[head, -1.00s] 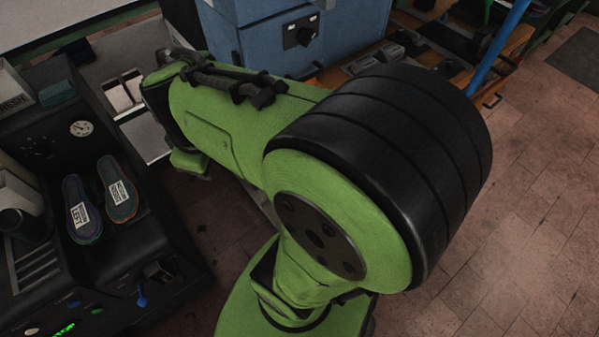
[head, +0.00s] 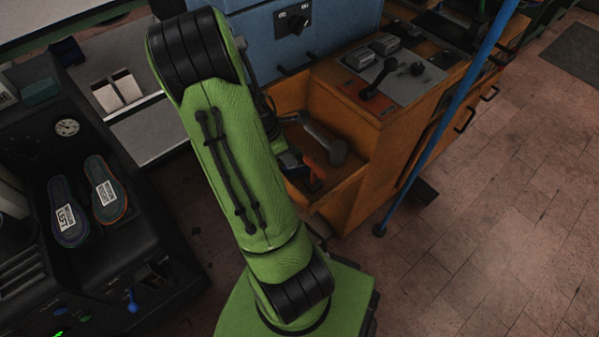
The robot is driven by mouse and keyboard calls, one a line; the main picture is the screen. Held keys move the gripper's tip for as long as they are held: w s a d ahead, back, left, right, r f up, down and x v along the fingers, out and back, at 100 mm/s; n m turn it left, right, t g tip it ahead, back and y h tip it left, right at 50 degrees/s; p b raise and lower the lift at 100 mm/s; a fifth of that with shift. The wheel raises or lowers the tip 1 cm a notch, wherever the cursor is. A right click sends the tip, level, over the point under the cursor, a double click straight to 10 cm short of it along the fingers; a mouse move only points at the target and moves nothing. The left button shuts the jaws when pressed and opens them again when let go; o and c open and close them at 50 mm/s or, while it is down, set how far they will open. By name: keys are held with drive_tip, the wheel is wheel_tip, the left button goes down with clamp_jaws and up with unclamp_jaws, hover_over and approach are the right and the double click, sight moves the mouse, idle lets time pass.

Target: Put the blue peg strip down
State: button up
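I cannot make out the blue peg strip in the head view. My green arm stands across the middle of the picture and hides what is behind it. A dark part at the far end of my arm, probably my gripper (head: 291,163), shows just past the arm's right edge, at the left side of an open wooden drawer (head: 348,190). Its fingers are not clear, and I cannot tell whether it holds anything.
The drawer holds a grey-headed hammer (head: 337,152) and an orange item (head: 314,169). A wooden cabinet (head: 395,140) carries a control panel. A blue pole (head: 440,130) stands in front of it. A dark machine with two insoles (head: 105,190) is at left. Floor at right is clear.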

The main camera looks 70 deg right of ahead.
sight(299, 169)
drive_tip(key=b+x, duration=0.1)
drive_tip(key=x, duration=0.1)
drive_tip(key=b+x, duration=0.1)
drive_tip(key=x, duration=0.3)
drive_tip(key=shift+w+b, duration=0.3)
drive_tip(key=shift+b, duration=0.1)
drive_tip(key=shift+a+r, duration=0.1)
clamp_jaws()
